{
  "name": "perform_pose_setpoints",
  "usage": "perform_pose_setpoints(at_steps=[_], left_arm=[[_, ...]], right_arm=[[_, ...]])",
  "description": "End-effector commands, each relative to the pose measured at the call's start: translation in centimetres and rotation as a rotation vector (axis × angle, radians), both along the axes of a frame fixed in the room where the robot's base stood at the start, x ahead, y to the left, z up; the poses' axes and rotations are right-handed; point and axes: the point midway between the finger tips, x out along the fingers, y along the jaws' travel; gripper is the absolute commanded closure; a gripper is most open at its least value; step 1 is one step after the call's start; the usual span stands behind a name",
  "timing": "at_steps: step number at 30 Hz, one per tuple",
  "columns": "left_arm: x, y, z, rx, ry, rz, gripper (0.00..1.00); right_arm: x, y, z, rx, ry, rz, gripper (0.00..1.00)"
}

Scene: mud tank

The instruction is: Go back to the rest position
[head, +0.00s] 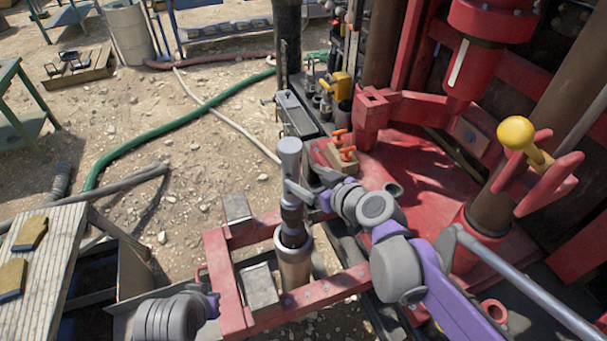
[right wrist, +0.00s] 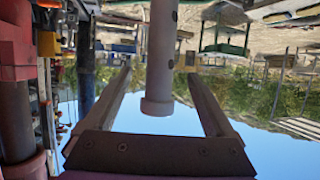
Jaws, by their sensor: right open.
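My right gripper (head: 300,193) is beside the upright grey tool (head: 290,160) in the head view. In the right wrist view, which is upside down, the two fingers (right wrist: 160,95) are spread apart. The grey tool (right wrist: 160,50) shows between them, with a gap on each side. Its lower part stands in a metal cylinder (head: 294,262) in the red frame. A grey and purple part of my left arm shows at the bottom left of the head view, but its fingers do not show.
The red frame (head: 228,290) and the red rig floor (head: 425,170) lie close around my right arm. A yellow-knobbed lever (head: 516,133) stands at right. A wooden bench (head: 42,275) is at left. A green hose (head: 150,130) crosses the open ground.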

Motion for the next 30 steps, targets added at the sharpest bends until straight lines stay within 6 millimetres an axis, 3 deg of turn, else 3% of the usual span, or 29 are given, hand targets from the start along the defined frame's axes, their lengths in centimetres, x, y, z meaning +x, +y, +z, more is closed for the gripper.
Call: perform_pose_setpoints(at_steps=[13,16,20,24,27,30], left_arm=[[0.0,0.0,0.0,0.000,0.000,0.000,1.00],[0.0,0.0,0.0,0.000,0.000,0.000,1.00],[0.0,0.0,0.0,0.000,0.000,0.000,1.00],[0.0,0.0,0.0,0.000,0.000,0.000,1.00],[0.0,0.0,0.0,0.000,0.000,0.000,1.00],[0.0,0.0,0.0,0.000,0.000,0.000,1.00]], right_arm=[[-0.1,0.0,-0.1,-0.001,0.003,0.000,0.11],[-1.4,-0.4,-0.7,-0.009,0.042,-0.005,0.11],[-6.1,-2.3,-3.4,-0.041,0.198,-0.051,0.11],[-12.7,-6.2,-7.7,-0.101,0.419,-0.194,0.11],[-16.6,-9.3,-10.3,-0.143,0.539,-0.333,0.11],[-19.4,-11.8,-11.9,-0.174,0.612,-0.454,0.11]])
